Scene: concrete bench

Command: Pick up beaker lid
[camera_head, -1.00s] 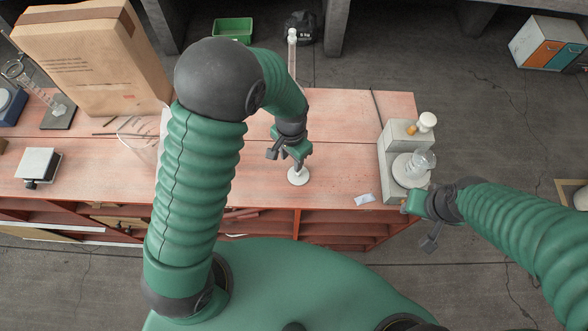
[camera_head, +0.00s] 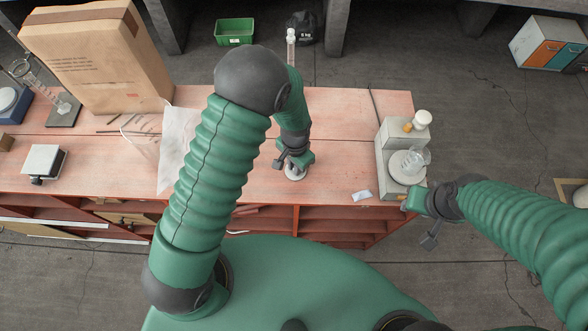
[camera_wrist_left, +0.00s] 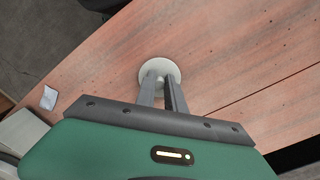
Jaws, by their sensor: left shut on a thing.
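The beaker lid is a small white disc (camera_head: 294,174) on the bench near its front edge. It also shows in the left wrist view as a pale round disc (camera_wrist_left: 160,70) at the fingertips. My left gripper (camera_head: 292,165) is over it, and in the left wrist view its two fingers (camera_wrist_left: 162,78) are shut on the lid. The fingers hide part of the lid. Whether the lid is clear of the bench top, I cannot tell. My right gripper (camera_head: 424,218) hangs in front of the bench's right end, beside the hot plate; its jaw opening is not clear.
A grey hot plate (camera_head: 386,158) with a glass beaker (camera_head: 416,158) and a white-capped bottle (camera_head: 422,120) stands at the bench's right end. A large cardboard bag (camera_head: 98,55) stands at the left. A white paper slip (camera_head: 362,196) lies near the front edge.

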